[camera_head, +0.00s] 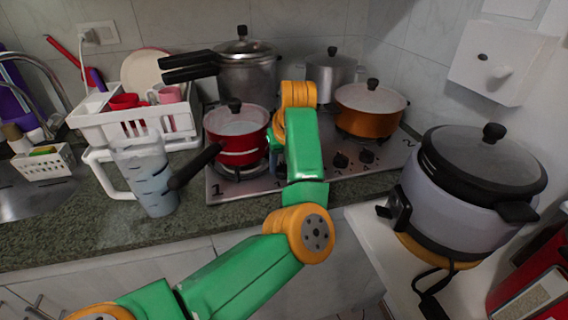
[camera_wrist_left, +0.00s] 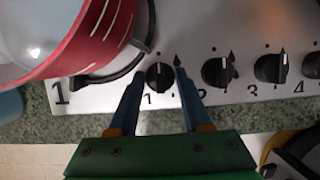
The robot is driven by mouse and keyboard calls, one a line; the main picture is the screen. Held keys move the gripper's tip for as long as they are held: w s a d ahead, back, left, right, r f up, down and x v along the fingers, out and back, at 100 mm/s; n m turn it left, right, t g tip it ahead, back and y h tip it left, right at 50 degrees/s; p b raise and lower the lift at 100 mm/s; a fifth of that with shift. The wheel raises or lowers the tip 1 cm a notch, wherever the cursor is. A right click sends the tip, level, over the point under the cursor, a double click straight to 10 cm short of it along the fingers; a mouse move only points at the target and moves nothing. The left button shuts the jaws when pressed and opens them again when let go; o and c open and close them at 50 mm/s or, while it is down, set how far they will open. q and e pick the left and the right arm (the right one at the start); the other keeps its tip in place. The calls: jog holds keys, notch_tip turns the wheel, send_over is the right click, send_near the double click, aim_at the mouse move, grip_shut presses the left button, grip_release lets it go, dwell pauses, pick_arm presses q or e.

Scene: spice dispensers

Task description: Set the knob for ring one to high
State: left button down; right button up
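The knob for ring one (camera_wrist_left: 159,76) is a round black knob on the steel front of the stove, with a "1" beside it. Its pale pointer line faces up in the left wrist view, toward a small dot. My left gripper (camera_wrist_left: 161,72) has its two blue fingers on either side of this knob, with what look like narrow gaps; firm contact cannot be seen. In the head view my own left arm hides the gripper and this knob. My right gripper is in no view.
A red pot (camera_head: 238,141) stands on the front left burner, close to my left gripper; its black handle sticks out left. Other knobs (camera_wrist_left: 217,71) are to the right. An orange pot (camera_head: 368,112) stands behind. A jug (camera_head: 147,172) stands left on the counter.

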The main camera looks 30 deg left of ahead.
pick_arm(q)
jog(key=shift+m, duration=0.3)
jog(key=m+t+h+b, duration=0.1)
jog(key=m+b, duration=0.1)
jog(key=m, duration=0.1)
jog(key=shift+a+f+m, duration=0.1)
jog(key=shift+m, duration=0.2)
jog(key=shift+s+a+m+t+h+b, duration=0.15)
jog(key=shift+m+h+b, duration=0.3)
jog(key=shift+m, duration=0.6)
jog(key=shift+w+d+m+t+h+b, duration=0.1)
jog(key=shift+m+t+h+b, duration=0.25)
jog(key=shift+m, duration=0.7)
jog(key=shift+c, duration=1.8)
grip_release()
jog(key=v, duration=0.7)
jog(key=shift+r+b, duration=0.2)
jog(key=shift+b, duration=0.1)
jog(key=shift+a, duration=0.15)
